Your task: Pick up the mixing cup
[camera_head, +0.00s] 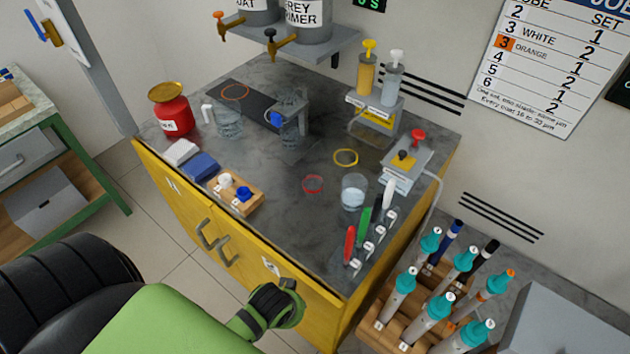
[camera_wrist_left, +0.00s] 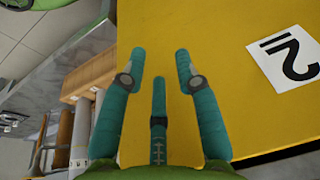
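I cannot tell for certain which vessel is the mixing cup. A clear cup (camera_head: 354,192) stands upright near the counter's right front. A clear jug with a white handle (camera_head: 228,122) stands at the back left, and another clear vessel (camera_head: 291,104) with a blue part stands below the dispensers. My left gripper (camera_head: 278,304) is low in front of the yellow cabinet, away from all of them. In the left wrist view its fingers (camera_wrist_left: 160,66) are apart and empty, facing the yellow panel with a number label. My right gripper is not in view.
A wooden rack of teal-capped tubes (camera_head: 430,300) stands at the right. The cabinet's front edge lies above my gripper.

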